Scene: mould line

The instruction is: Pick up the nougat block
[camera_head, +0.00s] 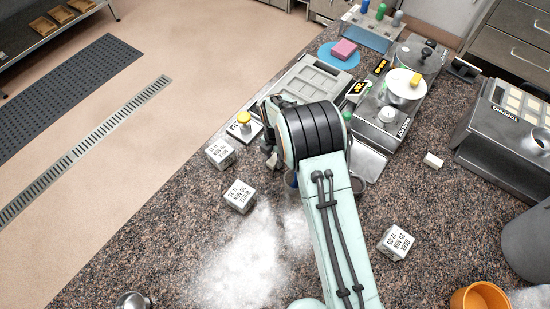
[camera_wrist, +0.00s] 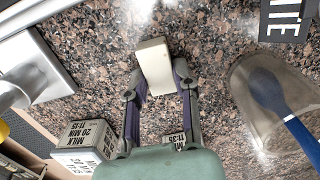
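A pale cream block, which I take for the nougat block (camera_wrist: 154,61), shows in the wrist view between my fingertips. My gripper (camera_wrist: 161,82) is drawn in, with a dark purple pad against each side of the block's near end. The block's far end sticks out past the fingertips, over the speckled counter. I cannot tell whether it touches the counter. Another small whitish block (camera_head: 433,160) lies on the counter to the right in the head view.
Timer cubes marked milk (camera_head: 220,152), white (camera_head: 238,195) and dark (camera_head: 396,242) stand around my arm. A clear vessel with a blue spatula (camera_wrist: 270,95) is close on the right in the wrist view. White powder (camera_head: 245,262) covers the near counter. A topping box (camera_head: 505,125) stands right.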

